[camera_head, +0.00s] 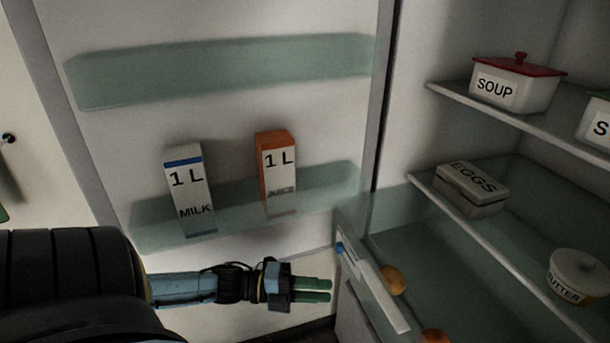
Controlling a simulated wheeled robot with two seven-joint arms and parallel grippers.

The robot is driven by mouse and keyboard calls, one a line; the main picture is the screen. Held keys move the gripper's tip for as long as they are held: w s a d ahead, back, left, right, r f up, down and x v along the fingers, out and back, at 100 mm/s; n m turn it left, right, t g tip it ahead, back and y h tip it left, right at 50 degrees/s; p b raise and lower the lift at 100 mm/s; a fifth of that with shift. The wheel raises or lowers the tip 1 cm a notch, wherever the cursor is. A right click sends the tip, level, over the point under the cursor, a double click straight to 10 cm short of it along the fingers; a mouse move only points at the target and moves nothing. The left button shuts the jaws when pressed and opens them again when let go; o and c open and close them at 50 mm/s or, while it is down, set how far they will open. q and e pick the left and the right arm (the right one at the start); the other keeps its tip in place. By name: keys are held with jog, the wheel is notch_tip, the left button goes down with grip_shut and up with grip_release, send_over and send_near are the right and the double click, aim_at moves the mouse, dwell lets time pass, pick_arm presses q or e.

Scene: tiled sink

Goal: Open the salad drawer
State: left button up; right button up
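The salad drawer is the clear glass-like drawer low in the fridge, with a pale front strip (392,305) facing the door side. An orange fruit (392,280) shows just behind the strip, and a second one (434,337) is cut off by the bottom edge. My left gripper (331,290) is to the left of the drawer front, apart from it. Its two green fingers point right toward the drawer, with a narrow gap and nothing between them. My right gripper is not in view.
The open fridge door on the left holds a milk carton (190,190) and a juice carton (276,172) on a shelf. A soup pot (512,88), an egg box (471,190) and a butter dish (577,278) stand on shelves at the right, above the drawer.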

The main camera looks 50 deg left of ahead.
pick_arm(q)
jog(key=v, duration=0.2)
jog(key=shift+s+a, duration=0.2)
jog(key=shift+a, duration=0.05)
jog(key=s+a+f+n+y, duration=0.2)
jog(key=f+n+y, duration=0.25)
jog(key=f, duration=0.35)
jog(key=s+a+f+n+g+y, duration=0.1)
jog(key=a+f+n+y, duration=0.2)
jog(key=f+n, duration=0.35)
jog(key=s+a+f+n+y, duration=0.2)
jog(key=f+n+y, duration=0.15)
jog(key=f, duration=0.55)
jog(key=s+d+f+n+g+y, duration=0.1)
jog(key=s+d+f+n+g, duration=0.2)
jog(key=s+f, duration=0.35)
jog(key=s+d+f+n+g+y, duration=0.1)
jog(key=s+d+f+n+g, duration=0.15)
jog(key=s+f, duration=0.4)
jog(key=s+d+f+n+g, duration=0.4)
jog(key=s+d+f, duration=0.3)
jog(key=s, duration=0.3)
jog(key=shift+s+d+g, duration=0.4)
jog(key=shift+d+g, duration=0.25)
jog(key=shift+d, duration=0.1)
